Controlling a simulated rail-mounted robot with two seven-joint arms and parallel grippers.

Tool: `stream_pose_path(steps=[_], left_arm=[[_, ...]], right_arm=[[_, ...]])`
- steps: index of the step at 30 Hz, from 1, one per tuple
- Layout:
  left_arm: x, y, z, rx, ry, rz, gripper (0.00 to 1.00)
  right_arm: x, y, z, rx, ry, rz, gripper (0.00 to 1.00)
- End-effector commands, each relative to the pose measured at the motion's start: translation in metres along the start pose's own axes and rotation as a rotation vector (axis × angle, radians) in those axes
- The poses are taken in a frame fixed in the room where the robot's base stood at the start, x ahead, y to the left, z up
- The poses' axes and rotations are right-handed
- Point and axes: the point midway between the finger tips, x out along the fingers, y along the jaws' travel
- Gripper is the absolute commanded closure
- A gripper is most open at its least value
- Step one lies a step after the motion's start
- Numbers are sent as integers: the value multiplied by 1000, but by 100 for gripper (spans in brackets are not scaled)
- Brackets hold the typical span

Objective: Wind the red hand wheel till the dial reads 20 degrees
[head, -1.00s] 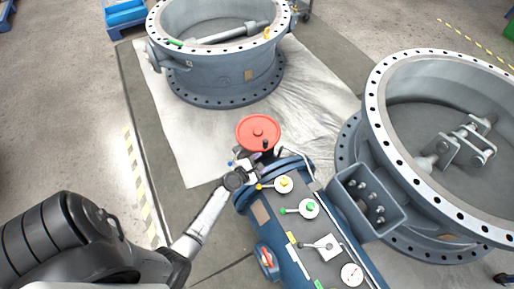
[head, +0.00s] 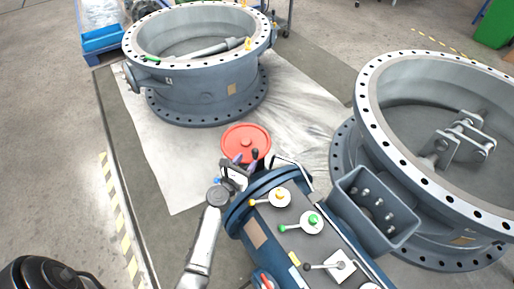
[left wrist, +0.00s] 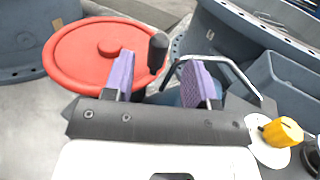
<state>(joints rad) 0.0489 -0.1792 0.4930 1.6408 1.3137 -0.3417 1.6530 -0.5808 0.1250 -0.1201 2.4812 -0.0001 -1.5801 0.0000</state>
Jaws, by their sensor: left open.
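The red hand wheel (head: 246,141) is at the end of the blue actuator body (head: 262,225), and its dark crank handle (head: 255,154) stands up from the near side of the rim. My left gripper (head: 241,165) is open at the wheel's near edge. In the left wrist view the red wheel (left wrist: 95,55) fills the upper left. The dark handle (left wrist: 157,53) appears in the gap between the purple finger pads of my left gripper (left wrist: 161,78), closer to the left pad. I cannot tell whether they touch. No dial reading is legible. My right gripper is out of view.
Levers with yellow (head: 279,197) and green (head: 313,219) knobs sit on the actuator's top panel. A metal bar loop (left wrist: 215,65) stands close to the right finger. Large flanged valve bodies stand at the back (head: 195,100) and right (head: 375,130).

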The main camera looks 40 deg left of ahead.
Motion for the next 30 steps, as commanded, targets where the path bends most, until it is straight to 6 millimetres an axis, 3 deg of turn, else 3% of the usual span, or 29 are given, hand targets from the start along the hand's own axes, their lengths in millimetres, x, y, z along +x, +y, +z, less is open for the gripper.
stream_pose_path(steps=[6, 13, 20, 30], left_arm=[[41, 0, -2, 1, -1, 1, 48], [70, 0, -2, 0, 0, 0, 48], [83, 0, -1, 2, 1, 0, 48], [84, 0, -1, 2, 1, 0, 48]], right_arm=[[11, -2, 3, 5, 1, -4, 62], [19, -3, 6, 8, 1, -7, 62], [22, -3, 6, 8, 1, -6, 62], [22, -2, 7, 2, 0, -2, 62]])
